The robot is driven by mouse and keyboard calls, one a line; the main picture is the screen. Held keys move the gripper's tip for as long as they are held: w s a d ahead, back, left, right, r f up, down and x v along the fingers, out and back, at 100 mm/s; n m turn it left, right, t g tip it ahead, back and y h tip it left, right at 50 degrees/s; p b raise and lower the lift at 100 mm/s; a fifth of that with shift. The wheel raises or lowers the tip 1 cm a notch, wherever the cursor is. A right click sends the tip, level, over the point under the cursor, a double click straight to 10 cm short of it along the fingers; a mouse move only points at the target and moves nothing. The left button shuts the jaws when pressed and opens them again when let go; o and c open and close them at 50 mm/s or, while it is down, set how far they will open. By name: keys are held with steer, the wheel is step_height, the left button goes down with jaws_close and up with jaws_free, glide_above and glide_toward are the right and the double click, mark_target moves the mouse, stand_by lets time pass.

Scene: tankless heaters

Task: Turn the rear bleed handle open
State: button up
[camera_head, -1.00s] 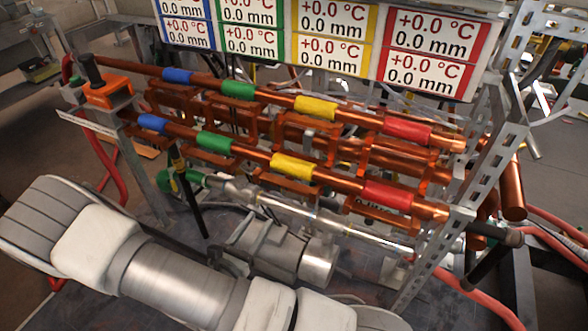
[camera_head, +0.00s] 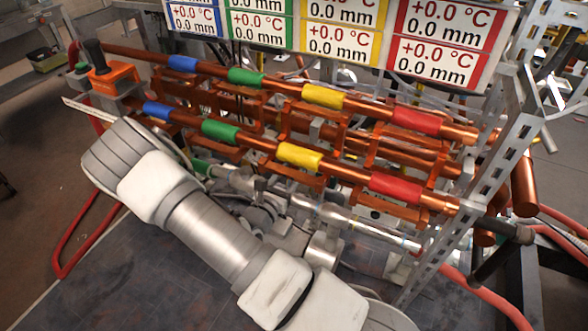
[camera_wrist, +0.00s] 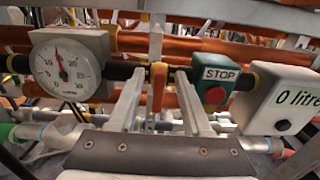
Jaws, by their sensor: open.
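My gripper (camera_wrist: 160,76) is open, with one finger on each side of the handle. The fingers look apart from it, and I cannot tell how deep it sits between them. In the head view my arm hides the handle and most of the gripper.
A dial gauge (camera_wrist: 66,66) is left of the fingers. A green STOP box with a red button (camera_wrist: 215,95) and a "0 litre" meter (camera_wrist: 284,98) are on the right. Copper pipes with coloured bands (camera_head: 300,156) run above, beside a perforated metal post (camera_head: 480,205).

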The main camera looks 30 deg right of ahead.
steer(key=shift+x, duration=0.95)
jaws_close()
